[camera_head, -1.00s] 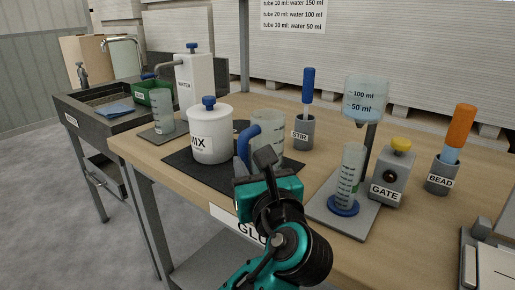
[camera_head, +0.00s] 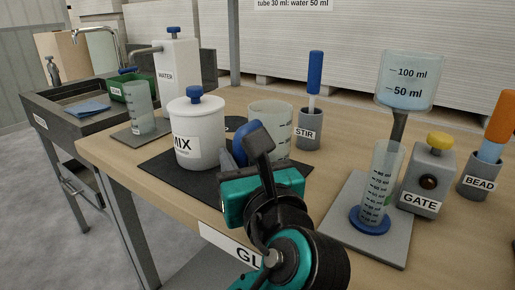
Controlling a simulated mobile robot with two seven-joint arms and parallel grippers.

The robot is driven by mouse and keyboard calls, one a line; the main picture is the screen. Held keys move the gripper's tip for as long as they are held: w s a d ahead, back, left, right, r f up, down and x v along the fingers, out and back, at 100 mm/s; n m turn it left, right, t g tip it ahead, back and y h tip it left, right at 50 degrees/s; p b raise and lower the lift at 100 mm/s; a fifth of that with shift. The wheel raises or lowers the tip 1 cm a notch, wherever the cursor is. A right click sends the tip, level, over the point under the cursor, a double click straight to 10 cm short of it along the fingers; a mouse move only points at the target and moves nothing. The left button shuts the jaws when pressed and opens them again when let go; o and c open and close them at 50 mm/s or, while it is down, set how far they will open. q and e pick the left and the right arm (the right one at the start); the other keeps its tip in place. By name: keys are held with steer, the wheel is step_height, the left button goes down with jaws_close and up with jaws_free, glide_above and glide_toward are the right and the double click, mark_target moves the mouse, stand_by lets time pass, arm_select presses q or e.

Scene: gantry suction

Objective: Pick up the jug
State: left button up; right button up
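The jug (camera_head: 272,118) is a clear, wide vessel with a blue handle on its near left side. It stands on the dark mat beside the white MIX pot (camera_head: 197,130). My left gripper (camera_head: 250,152), teal and black, is at the handle. One dark finger covers part of the handle, and the gripper hides the jug's lower left part. The other finger is hidden, so I cannot tell if the gripper is closed on the handle. My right gripper is out of view.
Right of the jug are the STIR holder (camera_head: 308,130), a measuring cylinder (camera_head: 381,185) on a grey plate under a clear funnel vessel (camera_head: 408,85), the GATE box (camera_head: 427,180) and the BEAD holder (camera_head: 480,178). A water dispenser (camera_head: 177,75) and small beaker (camera_head: 139,108) stand at left.

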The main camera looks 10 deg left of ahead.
arm_select(q)
steer(key=shift+w+a, duration=0.1)
steer(key=shift+c, duration=0.5)
jaws_close()
steer(key=shift+r, duration=0.1)
